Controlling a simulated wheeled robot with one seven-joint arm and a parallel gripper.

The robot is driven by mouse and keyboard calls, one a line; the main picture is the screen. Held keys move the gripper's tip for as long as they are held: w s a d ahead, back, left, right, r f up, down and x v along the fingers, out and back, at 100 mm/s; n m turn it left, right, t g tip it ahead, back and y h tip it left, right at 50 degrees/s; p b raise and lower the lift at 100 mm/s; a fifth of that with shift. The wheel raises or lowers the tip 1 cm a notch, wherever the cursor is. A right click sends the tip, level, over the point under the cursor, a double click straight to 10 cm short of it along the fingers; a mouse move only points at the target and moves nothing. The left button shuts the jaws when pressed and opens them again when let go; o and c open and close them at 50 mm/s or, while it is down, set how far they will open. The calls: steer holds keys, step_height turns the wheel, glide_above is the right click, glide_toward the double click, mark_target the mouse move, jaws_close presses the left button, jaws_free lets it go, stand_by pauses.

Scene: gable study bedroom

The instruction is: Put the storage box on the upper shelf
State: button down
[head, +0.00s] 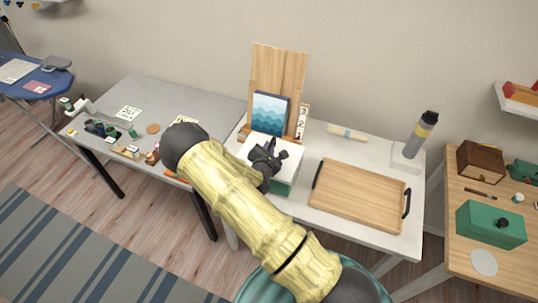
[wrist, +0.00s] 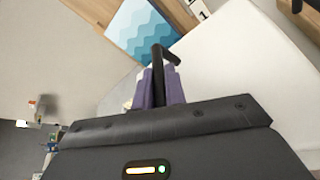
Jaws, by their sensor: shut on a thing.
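The storage box (head: 284,186) has a white top and green sides. It is at the middle white table in the head view, in front of a blue wave picture, partly hidden by my arm. My gripper (head: 268,158) is over its top, shut on its black handle (wrist: 164,52), which shows between the purple finger pads in the wrist view. The white top (wrist: 240,60) fills the right of that view. I cannot tell whether the box rests on the table or is just above it. A white wall shelf (head: 517,110) shows at the upper right edge, cut off by the frame.
A wooden tray (head: 358,194) with black handles lies right of the box. A grey bottle (head: 421,135) stands behind it. A wooden board (head: 277,75) leans at the wall. Another green box (head: 490,224) sits on the right wooden table. Small items crowd the left grey table.

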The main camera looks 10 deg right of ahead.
steer(key=shift+f+p, duration=0.65)
steer(key=shift+f, duration=1.25)
steer(key=c, duration=1.5)
jaws_free()
steer(key=shift+s+a, duration=0.1)
steer(key=shift+o, duration=0.2)
steer(key=shift+s, duration=0.25)
steer(key=b+v, duration=0.4)
steer(key=v, duration=0.7)
steer(key=shift+s, duration=0.25)
